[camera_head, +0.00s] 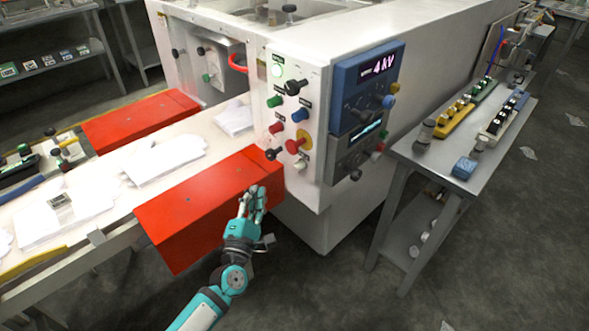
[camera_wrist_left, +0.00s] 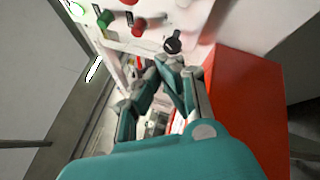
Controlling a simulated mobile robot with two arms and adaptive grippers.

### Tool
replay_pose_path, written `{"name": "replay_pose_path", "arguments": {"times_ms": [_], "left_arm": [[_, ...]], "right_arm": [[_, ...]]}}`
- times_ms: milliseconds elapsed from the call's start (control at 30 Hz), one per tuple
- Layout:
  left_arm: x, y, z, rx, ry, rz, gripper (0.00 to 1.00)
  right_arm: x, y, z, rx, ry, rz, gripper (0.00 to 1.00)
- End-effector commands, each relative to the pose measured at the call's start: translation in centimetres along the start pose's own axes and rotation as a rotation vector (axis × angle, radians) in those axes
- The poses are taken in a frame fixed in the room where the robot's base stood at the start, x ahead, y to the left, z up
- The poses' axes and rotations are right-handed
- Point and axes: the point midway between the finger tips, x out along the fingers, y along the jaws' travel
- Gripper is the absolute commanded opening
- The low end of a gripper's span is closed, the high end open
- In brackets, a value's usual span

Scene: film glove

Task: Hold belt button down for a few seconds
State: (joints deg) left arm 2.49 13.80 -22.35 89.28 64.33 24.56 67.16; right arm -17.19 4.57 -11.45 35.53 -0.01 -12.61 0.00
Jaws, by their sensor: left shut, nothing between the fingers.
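The white machine's control panel (camera_head: 290,125) carries several coloured buttons and knobs; their labels are too small to read, so I cannot tell which is the belt button. It has a lit green button (camera_head: 277,71), a red button (camera_head: 277,127), a red mushroom button (camera_head: 293,146) on yellow and a black knob (camera_head: 273,154) at lower left. My left gripper (camera_head: 257,190) is shut and empty, below the panel beside the red cover's end. In the left wrist view its fingers (camera_wrist_left: 165,72) lie just below the black knob (camera_wrist_left: 173,43); contact is unclear. My right gripper is out of view.
The red cover (camera_head: 190,215) lies along the conveyor (camera_head: 100,190), which bears white gloves (camera_head: 165,160). A blue display unit (camera_head: 365,85) sits on the machine's right face. A metal side table (camera_head: 450,155) with small devices stands right. Open floor lies in front.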

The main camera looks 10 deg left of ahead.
Motion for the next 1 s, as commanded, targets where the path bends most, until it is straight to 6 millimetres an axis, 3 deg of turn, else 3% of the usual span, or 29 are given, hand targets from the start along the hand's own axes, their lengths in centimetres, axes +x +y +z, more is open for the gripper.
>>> {"name": "replay_pose_path", "arguments": {"times_ms": [167,700,1000], "left_arm": [[0.5,-0.4,0.2,0.001,0.001,0.000,0.00],[5.9,-3.5,3.1,0.002,0.000,0.000,0.00],[7.0,-3.9,3.7,0.003,0.000,-0.001,0.00]], "right_arm": [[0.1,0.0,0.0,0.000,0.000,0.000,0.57],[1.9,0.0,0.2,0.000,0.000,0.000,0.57],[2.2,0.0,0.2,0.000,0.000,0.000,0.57]]}}
